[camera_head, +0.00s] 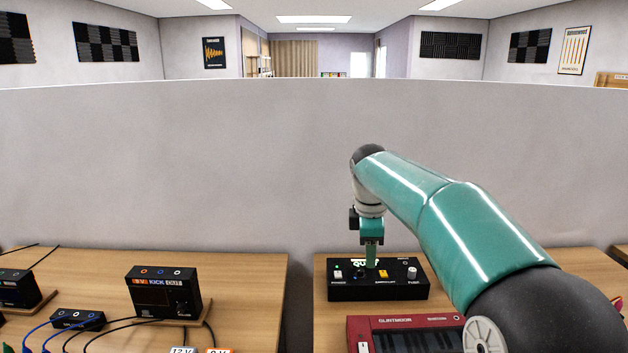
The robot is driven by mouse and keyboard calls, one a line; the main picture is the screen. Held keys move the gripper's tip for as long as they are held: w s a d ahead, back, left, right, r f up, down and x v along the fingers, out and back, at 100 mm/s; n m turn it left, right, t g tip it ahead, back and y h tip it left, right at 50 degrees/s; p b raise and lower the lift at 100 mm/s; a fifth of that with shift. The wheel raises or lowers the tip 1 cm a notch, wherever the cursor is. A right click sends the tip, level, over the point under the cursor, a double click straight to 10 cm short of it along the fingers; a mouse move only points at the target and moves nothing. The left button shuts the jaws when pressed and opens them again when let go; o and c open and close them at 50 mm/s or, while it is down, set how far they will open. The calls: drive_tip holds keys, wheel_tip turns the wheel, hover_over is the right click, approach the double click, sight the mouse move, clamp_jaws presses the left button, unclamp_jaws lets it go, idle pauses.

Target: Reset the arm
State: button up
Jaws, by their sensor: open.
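My arm reaches in from the lower right, its teal links bent at the elbow with the wrist pointing down. My gripper (371,262) hangs at the back of the right table, in front of or just over a black box (378,290) with a white knob, a yellow button and a white switch. The finger covers part of the box's top face and its lettering. I cannot tell whether the finger touches the box. No object shows in the jaws, which are open.
A red keyboard (405,322) lies below my arm. A gap parts the right table from the left table (240,275), which holds a black kick unit (163,292), a small cabled box (78,320) and labelled cards (217,350). A grey partition (200,170) stands behind.

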drive_tip(key=s+r+m+t, duration=0.1)
drive_tip(key=s+r+m, duration=0.25)
drive_tip(key=s, duration=0.55)
drive_tip(key=s+d+f+m+t, duration=0.1)
drive_tip(key=s+f+m, duration=0.2)
drive_tip(key=s, duration=0.5)
drive_tip(key=s+d+f+m, duration=0.1)
drive_tip(key=s+f+m, duration=0.2)
drive_tip(key=s+m, duration=0.2)
drive_tip(key=s+d+f+m+t+y, duration=0.1)
drive_tip(key=s+f+m, duration=0.2)
drive_tip(key=s, duration=0.7)
drive_tip(key=shift+s+d+m+t, duration=0.15)
drive_tip(key=shift+s+m+t, duration=0.15)
drive_tip(key=shift+m, duration=0.75)
